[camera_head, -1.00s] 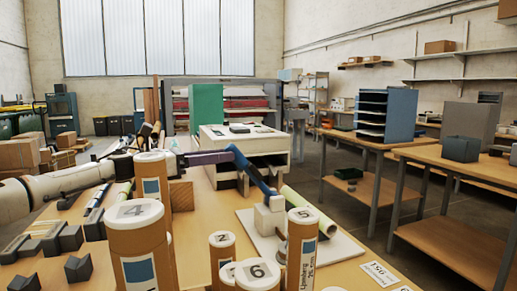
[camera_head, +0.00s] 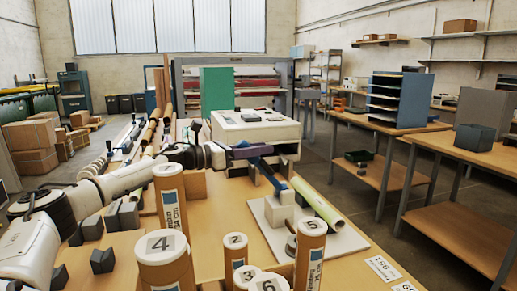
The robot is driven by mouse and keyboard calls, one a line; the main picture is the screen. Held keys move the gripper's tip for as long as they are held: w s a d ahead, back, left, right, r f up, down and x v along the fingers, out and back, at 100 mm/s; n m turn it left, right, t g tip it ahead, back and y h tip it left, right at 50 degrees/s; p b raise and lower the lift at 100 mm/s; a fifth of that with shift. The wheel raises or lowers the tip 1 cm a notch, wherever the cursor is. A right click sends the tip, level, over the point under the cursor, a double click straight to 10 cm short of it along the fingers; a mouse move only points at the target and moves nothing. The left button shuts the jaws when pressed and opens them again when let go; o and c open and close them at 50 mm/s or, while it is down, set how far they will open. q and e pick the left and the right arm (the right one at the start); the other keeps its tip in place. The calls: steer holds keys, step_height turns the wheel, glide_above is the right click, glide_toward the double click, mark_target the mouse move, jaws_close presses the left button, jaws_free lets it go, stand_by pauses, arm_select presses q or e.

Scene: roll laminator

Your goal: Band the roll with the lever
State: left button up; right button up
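A blue lever (camera_head: 267,174) slopes up and left from a small white block (camera_head: 279,214) on a white base plate (camera_head: 262,217). A pale green roll (camera_head: 317,203) lies slantwise on the plate, right of the lever. My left arm comes in from the left, and its gripper (camera_head: 248,153), with purple and blue parts, is at the lever's upper end. Whether it touches the lever, and whether its fingers are open or shut, is too small to tell. No band can be made out on the roll. My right gripper is out of view.
Several numbered brown tubes, one marked 4 (camera_head: 166,264), stand at the table's front. A white machine (camera_head: 243,128) stands behind the lever. Dark blocks (camera_head: 103,261) lie on the left. Bare wood (camera_head: 345,254) lies right of the plate, near a label card (camera_head: 382,268).

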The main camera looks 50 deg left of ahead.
arm_select(q)
jaws_close()
steer(key=w+r+g+p, duration=0.1)
steer(key=p, duration=0.2)
steer(key=shift+w+d+r, duration=0.1)
steer(key=shift+d+r, duration=0.1)
steer(key=shift+d, duration=0.2)
steer(key=shift+w+d+g, duration=0.15)
steer(key=shift+w+g, duration=0.1)
steer(key=shift+g, duration=0.05)
steer(key=shift+w+d+r+g+y, duration=0.15)
steer(key=shift+w+d+g+y, duration=0.25)
steer(key=shift+w, duration=0.45)
steer(key=w+g, duration=0.1)
steer(key=w+d+g+y, duration=0.1)
steer(key=w+d, duration=0.1)
steer(key=shift+w+r+m+g+p, duration=0.1)
steer(key=shift+w+m+g+p, duration=0.2)
steer(key=shift+w+g+p, duration=0.1)
